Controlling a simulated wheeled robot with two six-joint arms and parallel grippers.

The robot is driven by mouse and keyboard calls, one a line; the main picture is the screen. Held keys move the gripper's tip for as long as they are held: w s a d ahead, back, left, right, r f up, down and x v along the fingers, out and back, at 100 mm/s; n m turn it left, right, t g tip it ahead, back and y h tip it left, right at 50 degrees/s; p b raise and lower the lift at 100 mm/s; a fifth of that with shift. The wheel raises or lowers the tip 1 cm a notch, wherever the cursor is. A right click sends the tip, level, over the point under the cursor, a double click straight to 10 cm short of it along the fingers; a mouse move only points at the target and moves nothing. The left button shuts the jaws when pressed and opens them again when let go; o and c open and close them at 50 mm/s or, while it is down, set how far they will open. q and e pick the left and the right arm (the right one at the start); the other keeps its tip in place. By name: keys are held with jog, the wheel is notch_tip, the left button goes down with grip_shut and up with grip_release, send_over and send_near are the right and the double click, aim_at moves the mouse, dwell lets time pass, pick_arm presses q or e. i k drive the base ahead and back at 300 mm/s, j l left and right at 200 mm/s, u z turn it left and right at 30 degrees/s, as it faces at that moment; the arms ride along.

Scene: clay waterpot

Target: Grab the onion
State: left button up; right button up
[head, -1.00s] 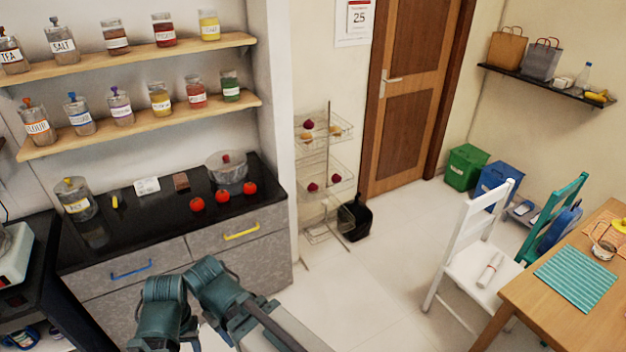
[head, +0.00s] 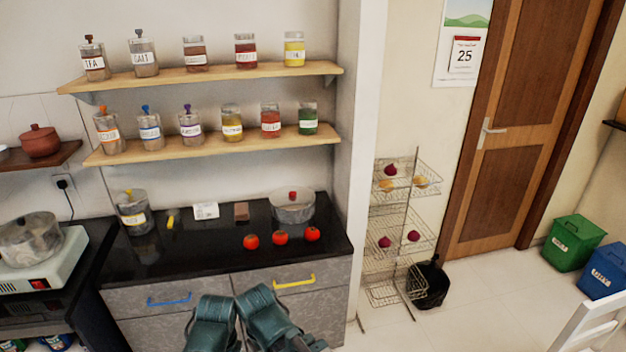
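A wire rack (head: 400,235) with stacked baskets stands beside the door. Its top basket holds a dark red-purple round vegetable that looks like a red onion (head: 390,170), and tan round vegetables (head: 421,181) that may be onions or potatoes. The middle basket holds two more red-purple onions, one at left (head: 385,242) and one at right (head: 414,236). Teal parts of my arms show at the bottom of the head view, well apart from the rack.
The black counter (head: 190,253) carries tomatoes (head: 281,237), a pot (head: 292,206) and a jar (head: 134,211). A wall edge separates it from the rack. The floor (head: 480,300) right of the rack is clear.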

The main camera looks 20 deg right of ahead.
aim_at(385, 241)
jog(key=i+l, duration=0.25)
jog(key=l, duration=0.15)
jog(key=i+l, duration=0.25)
jog(key=l, duration=0.15)
jog(key=i+l, duration=0.25)
jog(key=l, duration=0.15)
jog(key=i+l, duration=0.2)
jog(key=l, duration=0.2)
